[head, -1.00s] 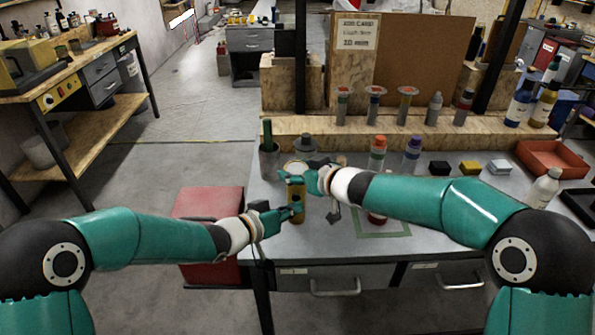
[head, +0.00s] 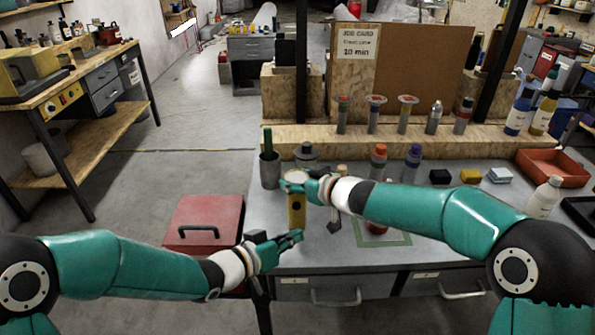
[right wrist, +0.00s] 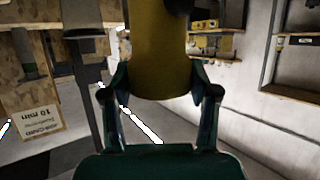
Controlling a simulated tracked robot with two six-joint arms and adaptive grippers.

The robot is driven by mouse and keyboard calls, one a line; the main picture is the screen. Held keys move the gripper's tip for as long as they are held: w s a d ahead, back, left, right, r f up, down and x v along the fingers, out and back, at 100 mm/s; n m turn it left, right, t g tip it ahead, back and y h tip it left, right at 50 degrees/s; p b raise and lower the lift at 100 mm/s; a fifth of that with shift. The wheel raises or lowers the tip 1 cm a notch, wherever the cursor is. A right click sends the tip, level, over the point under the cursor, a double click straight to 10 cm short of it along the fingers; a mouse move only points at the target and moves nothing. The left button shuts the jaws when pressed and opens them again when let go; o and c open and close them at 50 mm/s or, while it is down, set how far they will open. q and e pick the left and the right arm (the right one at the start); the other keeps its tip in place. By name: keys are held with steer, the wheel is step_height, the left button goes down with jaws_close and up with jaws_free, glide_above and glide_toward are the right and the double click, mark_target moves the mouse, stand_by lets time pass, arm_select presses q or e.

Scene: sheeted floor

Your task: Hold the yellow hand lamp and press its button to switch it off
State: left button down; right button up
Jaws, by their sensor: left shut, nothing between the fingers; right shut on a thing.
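The yellow hand lamp (head: 297,213) is upright in the head view, above the near left part of the bench. A dark round spot shows on its front. My right gripper (head: 291,187) is shut on its upper part. In the right wrist view the lamp's yellow body (right wrist: 160,60) sits between the two fingers (right wrist: 160,92). My left gripper (head: 297,237) is shut and empty, just below the lamp and nearer to me, apart from its front face. I cannot tell from these views whether the lamp is lit.
A green-handled tool stands in a grey cup (head: 269,172) behind the lamp. An orange-capped bottle (head: 378,160) and a purple-capped one (head: 412,163) stand to the right. A red toolbox (head: 205,215) is left of the bench, close to my left arm.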

steer(key=o, duration=1.3)
steer(key=shift+o, duration=0.2)
steer(key=shift+s, duration=0.1)
